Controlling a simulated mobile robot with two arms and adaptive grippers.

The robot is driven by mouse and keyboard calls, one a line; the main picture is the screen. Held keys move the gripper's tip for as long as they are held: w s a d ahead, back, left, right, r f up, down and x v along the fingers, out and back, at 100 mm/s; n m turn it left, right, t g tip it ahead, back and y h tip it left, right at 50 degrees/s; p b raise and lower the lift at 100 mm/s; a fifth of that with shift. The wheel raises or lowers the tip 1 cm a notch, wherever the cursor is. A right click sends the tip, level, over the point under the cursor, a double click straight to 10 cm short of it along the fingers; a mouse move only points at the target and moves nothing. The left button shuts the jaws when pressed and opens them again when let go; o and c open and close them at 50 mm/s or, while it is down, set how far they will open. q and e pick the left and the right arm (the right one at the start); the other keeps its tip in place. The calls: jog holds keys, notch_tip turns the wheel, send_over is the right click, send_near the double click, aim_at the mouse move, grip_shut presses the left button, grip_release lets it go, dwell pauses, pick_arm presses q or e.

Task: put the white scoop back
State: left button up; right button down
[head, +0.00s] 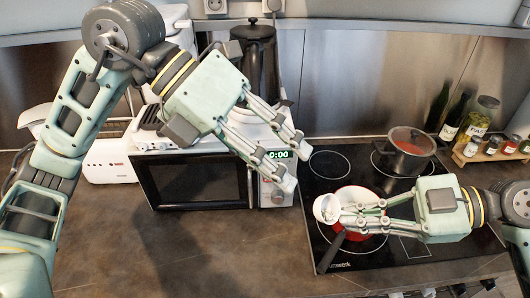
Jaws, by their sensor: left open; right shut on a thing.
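The white scoop (326,207) is at the fingertips of my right gripper (345,215), which is shut on it. The scoop is over the left edge of a red pan (350,193) on the black cooktop; whether it touches the pan is hard to tell. The fingers hide part of the scoop and the pan. My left gripper (293,168) is open and empty, its fingers in front of the right end of the microwave.
A microwave (195,180) stands left of the cooktop (400,250), with a black kettle (257,55) behind it. A red-filled pot (407,150) is at the back right burner. Bottles and jars (478,120) stand farther right. The counter at front left (180,255) is clear.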

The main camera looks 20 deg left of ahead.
aim_at(317, 201)
pick_arm(q)
jog(key=x, duration=1)
jog(key=shift+d+f, duration=0.2)
grip_shut()
pick_arm(e)
jog(key=c, duration=1.8)
grip_release()
